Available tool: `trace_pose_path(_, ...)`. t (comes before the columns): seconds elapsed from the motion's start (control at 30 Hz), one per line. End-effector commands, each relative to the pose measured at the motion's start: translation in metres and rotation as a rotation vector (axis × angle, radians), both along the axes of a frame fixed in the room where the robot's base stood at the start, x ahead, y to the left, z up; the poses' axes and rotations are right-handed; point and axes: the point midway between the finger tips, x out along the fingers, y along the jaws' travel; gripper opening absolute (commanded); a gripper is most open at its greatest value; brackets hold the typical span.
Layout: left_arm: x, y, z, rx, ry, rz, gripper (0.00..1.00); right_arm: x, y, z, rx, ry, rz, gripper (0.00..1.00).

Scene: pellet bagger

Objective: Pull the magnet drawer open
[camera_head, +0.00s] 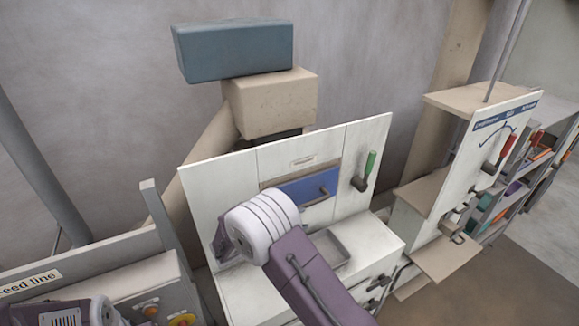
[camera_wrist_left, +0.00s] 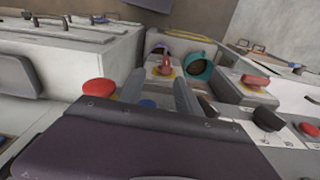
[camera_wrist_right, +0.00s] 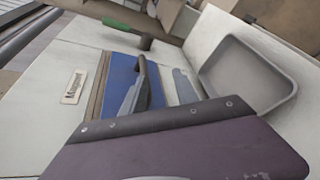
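The magnet drawer (camera_head: 296,192) has a blue front with a dark bar handle (camera_head: 318,198), set in a white upright panel; it looks shut. In the right wrist view the blue front (camera_wrist_right: 122,72), its handle (camera_wrist_right: 141,70) and the "Magnet" label (camera_wrist_right: 74,87) show close up. My right gripper (camera_wrist_right: 160,88) is open; its two grey fingers are apart, and the handle lies close beside the left one. I cannot tell whether they touch. In the head view my right wrist hides its fingertips. My left gripper (camera_wrist_left: 158,92) is open and empty above a control panel.
A green-handled lever (camera_head: 369,168) stands right of the drawer, and a grey tray (camera_head: 337,247) sits below it. Near my left gripper are a red button (camera_wrist_left: 99,91), a red-topped switch (camera_wrist_left: 166,66) and a teal ring (camera_wrist_left: 201,66). A tool rack (camera_head: 500,200) stands at the right.

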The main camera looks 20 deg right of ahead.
Motion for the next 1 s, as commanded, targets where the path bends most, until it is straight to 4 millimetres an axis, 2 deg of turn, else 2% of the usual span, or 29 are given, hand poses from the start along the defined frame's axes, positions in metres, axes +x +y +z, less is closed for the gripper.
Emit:
trace_pose_path(0.03, 0.000, 0.000, 0.011, 0.000, 0.001, 0.000, 0.40, 0.009, 0.005, 0.014, -0.035, -0.019, 0.031, 0.36)
trace_pose_path(0.07, 0.000, 0.000, 0.011, 0.000, 0.001, 0.000, 0.40, 0.013, 0.008, 0.016, -0.048, -0.030, 0.043, 0.36)
trace_pose_path(0.27, -0.001, 0.000, 0.011, 0.000, 0.002, 0.000, 0.40, 0.019, 0.007, 0.016, -0.067, -0.043, 0.058, 0.36)
trace_pose_path(0.37, 0.000, 0.000, 0.021, 0.000, 0.002, 0.000, 0.40, 0.024, -0.007, 0.016, -0.066, -0.040, 0.054, 0.36)
trace_pose_path(0.5, 0.000, 0.000, 0.039, 0.000, 0.001, 0.000, 0.40, 0.035, -0.035, 0.011, -0.065, -0.038, 0.053, 0.36)
trace_pose_path(0.7, 0.000, 0.000, 0.055, 0.000, 0.001, 0.000, 0.40, 0.049, -0.065, 0.001, -0.064, -0.040, 0.054, 0.36)
trace_pose_path(1.0, 0.000, 0.000, 0.056, 0.000, 0.001, 0.000, 0.40, 0.053, -0.072, -0.005, -0.062, -0.041, 0.057, 0.36)
